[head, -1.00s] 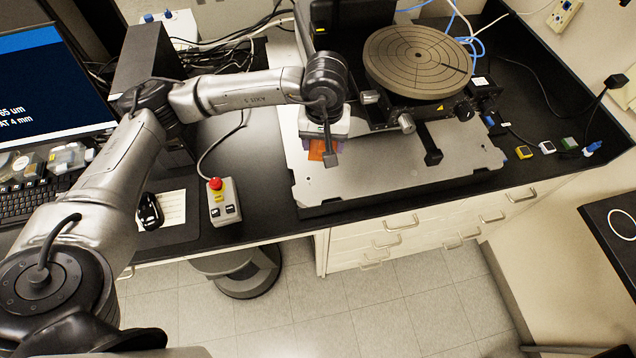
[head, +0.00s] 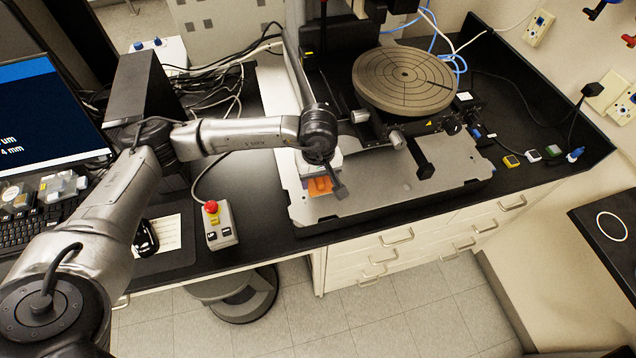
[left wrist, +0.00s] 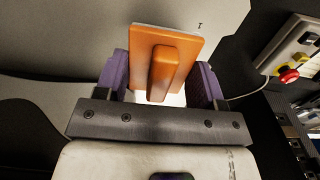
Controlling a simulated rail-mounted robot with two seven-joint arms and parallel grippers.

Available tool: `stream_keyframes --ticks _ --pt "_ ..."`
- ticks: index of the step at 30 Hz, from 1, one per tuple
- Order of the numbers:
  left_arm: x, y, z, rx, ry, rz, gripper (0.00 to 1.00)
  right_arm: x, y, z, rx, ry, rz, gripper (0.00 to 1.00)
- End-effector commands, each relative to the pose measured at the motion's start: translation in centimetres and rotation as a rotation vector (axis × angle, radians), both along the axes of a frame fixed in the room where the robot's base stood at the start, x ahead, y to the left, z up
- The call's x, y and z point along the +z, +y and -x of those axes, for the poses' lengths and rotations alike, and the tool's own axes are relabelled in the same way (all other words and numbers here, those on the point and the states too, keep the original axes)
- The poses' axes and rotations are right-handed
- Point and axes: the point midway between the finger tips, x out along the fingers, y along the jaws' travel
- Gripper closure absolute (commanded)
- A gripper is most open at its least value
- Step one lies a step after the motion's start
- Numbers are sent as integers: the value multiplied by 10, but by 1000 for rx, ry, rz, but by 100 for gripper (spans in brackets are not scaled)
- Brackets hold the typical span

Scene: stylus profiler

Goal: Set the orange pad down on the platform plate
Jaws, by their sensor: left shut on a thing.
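The orange pad (head: 320,186) is a flat block with a raised grip bar. My left gripper (head: 321,176) is shut on it, above the left front part of the pale grey platform plate (head: 375,192). In the left wrist view, the orange pad (left wrist: 185,52) shows between the purple fingers of my left gripper (left wrist: 165,84), with its bar pointing toward the camera. The platform plate (left wrist: 65,35) is the pale surface behind it there. I cannot tell whether the pad touches the plate. My right gripper is not in view.
A round grooved stage (head: 404,80) and profiler parts with knobs stand on the back of the plate. A control box with a red button (head: 217,222) sits left of the plate. The plate's front strip is clear. Small coloured blocks (head: 533,156) lie to the right.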

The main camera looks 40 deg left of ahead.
Motion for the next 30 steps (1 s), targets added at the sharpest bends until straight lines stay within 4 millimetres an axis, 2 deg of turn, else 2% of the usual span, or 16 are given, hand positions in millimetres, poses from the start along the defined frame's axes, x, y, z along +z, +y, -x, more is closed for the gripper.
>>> stream_keyframes --ticks 9,21,22,30 --pt "-34 0 1 0 3 -2 59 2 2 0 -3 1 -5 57" --pt "-39 0 0 -1 1 -1 59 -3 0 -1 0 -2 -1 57" --pt "-39 0 0 -1 1 -1 36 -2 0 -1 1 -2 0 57" --pt "-38 0 0 -1 1 -1 12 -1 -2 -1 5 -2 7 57"
